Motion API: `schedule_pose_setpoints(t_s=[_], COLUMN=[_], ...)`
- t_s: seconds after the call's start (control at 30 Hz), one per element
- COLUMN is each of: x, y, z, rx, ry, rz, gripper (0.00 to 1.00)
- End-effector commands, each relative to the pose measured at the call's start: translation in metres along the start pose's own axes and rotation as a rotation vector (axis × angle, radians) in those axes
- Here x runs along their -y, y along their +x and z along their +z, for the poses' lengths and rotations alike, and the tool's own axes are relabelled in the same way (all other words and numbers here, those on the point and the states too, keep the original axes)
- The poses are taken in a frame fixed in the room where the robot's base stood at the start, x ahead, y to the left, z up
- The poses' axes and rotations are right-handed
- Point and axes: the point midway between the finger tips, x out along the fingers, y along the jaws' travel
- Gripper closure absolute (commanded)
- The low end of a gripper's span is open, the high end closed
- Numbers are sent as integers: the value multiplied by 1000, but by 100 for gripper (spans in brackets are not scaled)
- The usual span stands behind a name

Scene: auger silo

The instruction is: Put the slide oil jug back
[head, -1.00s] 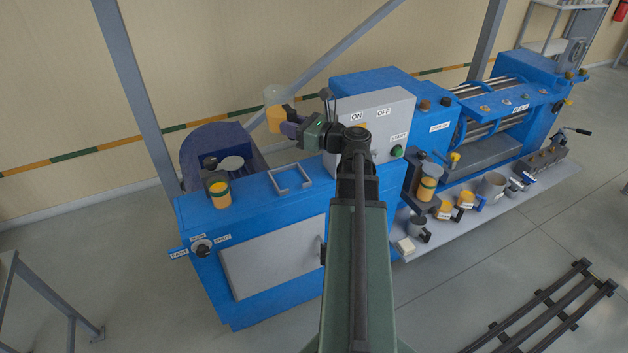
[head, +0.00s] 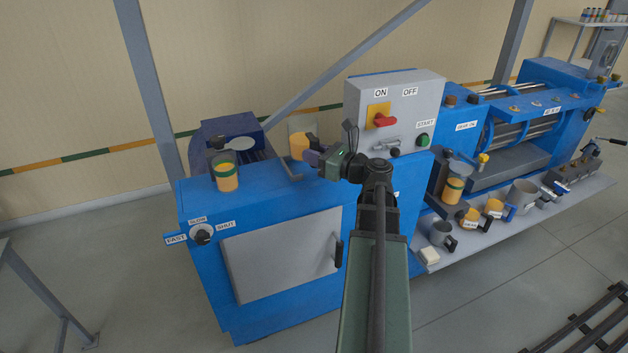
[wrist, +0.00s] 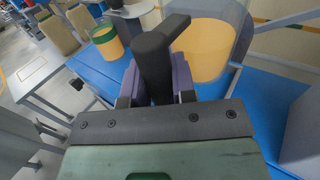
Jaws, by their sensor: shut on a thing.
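My gripper (head: 316,154) is shut on the dark handle (wrist: 157,50) of a clear jug (head: 300,147) part-filled with orange oil. In the wrist view the jug (wrist: 205,48) is upright just beyond the fingers. No label on it can be read, so I cannot confirm that it is the slide oil jug. It is above the back of the blue cabinet top, close to a grey square frame (head: 289,174) lying there. The jug and arm partly hide that frame. I cannot tell whether the jug touches it.
A green-banded container of orange oil (head: 227,176) stands on the cabinet's left end; it also shows in the wrist view (wrist: 107,43). A grey switch box (head: 408,110) rises right of my gripper. Another banded container (head: 454,188) and several mugs stand farther right.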

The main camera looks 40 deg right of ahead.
Motion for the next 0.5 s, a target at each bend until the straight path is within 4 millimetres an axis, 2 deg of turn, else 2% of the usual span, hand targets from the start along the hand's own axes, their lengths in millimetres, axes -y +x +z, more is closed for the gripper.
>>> schedule_pose_setpoints(t_s=[0.23,0.5], x=[0,0], y=[0,0], z=[-44,-40], rx=[1,1], ry=[0,0], rz=[0,0], gripper=[100,100])
